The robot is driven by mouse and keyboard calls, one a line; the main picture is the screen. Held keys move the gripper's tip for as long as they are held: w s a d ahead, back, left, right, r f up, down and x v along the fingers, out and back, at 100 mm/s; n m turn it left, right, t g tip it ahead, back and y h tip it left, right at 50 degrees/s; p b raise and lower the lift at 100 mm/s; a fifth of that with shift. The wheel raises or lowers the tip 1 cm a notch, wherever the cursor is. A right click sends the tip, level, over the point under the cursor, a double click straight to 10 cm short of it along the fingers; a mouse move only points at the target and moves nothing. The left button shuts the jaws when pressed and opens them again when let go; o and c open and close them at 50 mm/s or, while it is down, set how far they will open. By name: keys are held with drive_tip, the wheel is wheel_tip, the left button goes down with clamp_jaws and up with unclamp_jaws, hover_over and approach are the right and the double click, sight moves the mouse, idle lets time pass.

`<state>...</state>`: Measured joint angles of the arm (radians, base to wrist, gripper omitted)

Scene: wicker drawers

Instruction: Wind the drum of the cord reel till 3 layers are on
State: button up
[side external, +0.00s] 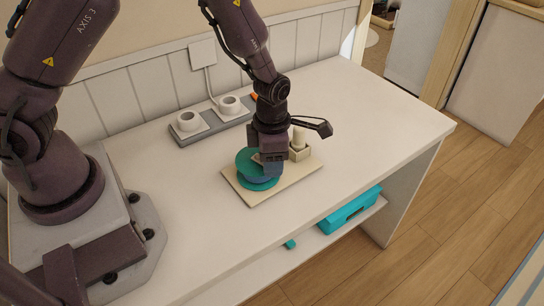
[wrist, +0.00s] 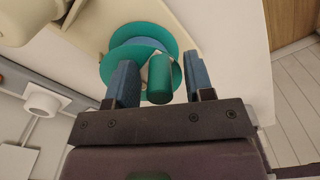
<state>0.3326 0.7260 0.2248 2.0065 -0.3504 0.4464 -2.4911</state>
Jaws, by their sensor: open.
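The cord reel, with a teal drum (side external: 250,163), sits on a beige board (side external: 241,196) on the white bench. In the wrist view the teal flanges (wrist: 117,62) show, with a blue band between them that looks like cord; its layers cannot be counted. A teal cylindrical handle (wrist: 160,80) stands up from the reel towards the wrist camera. My gripper (wrist: 160,62) is open, with one blue finger on each side of the handle and a gap beside each. In the side view my gripper (side external: 269,161) is low over the reel and hides part of it.
A beige block with an upright post (side external: 299,144) stands on the board just right of my gripper. Behind the reel is a grey power strip (side external: 182,138) with white plugs. A teal box (side external: 350,209) sits on the shelf below. The bench right of the board is clear.

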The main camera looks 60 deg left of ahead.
drive_tip(key=shift+c, duration=0.5)
clamp_jaws()
drive_tip(key=shift+s+m, duration=0.1)
drive_tip(key=shift+m, duration=0.3)
